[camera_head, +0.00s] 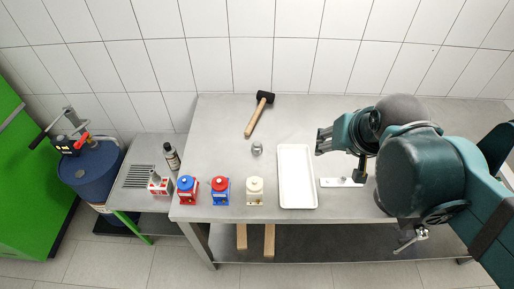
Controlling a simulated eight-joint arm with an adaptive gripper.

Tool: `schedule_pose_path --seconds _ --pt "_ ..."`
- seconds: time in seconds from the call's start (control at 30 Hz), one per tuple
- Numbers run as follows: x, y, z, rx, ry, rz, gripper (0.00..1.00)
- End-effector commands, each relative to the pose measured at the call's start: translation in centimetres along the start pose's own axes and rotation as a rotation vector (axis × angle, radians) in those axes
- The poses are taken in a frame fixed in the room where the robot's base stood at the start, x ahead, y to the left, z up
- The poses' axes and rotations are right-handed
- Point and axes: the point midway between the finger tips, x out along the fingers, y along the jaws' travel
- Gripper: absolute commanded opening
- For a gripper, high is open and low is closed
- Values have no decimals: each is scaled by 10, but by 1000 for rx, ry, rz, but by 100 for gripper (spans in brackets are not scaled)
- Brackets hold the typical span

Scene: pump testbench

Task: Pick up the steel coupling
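The steel coupling (257,149) looks like a small grey metal piece. It stands on the grey metal table, left of the white tray and below the hammer. My gripper (320,142) is above the table, right of the tray's upper part. It points left and is well apart from the coupling. The fingers are small and dark in this view, so I cannot tell whether they are open or shut.
The white tray (297,178) lies between the coupling and my arm. A hammer (260,114) lies behind the coupling. Blue-red (187,190), red-blue (221,191) and cream (255,191) pumps stand along the front edge. A white plate (341,182) lies right of the tray.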

Motion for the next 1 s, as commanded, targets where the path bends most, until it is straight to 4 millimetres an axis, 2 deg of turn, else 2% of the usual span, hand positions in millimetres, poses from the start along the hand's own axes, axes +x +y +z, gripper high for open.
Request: schedule_pose_path --seconds 0.47,1.0 --pt "32 -33 -39 223 -106 4 46" --pt "84 -76 -72 473 -219 49 46"
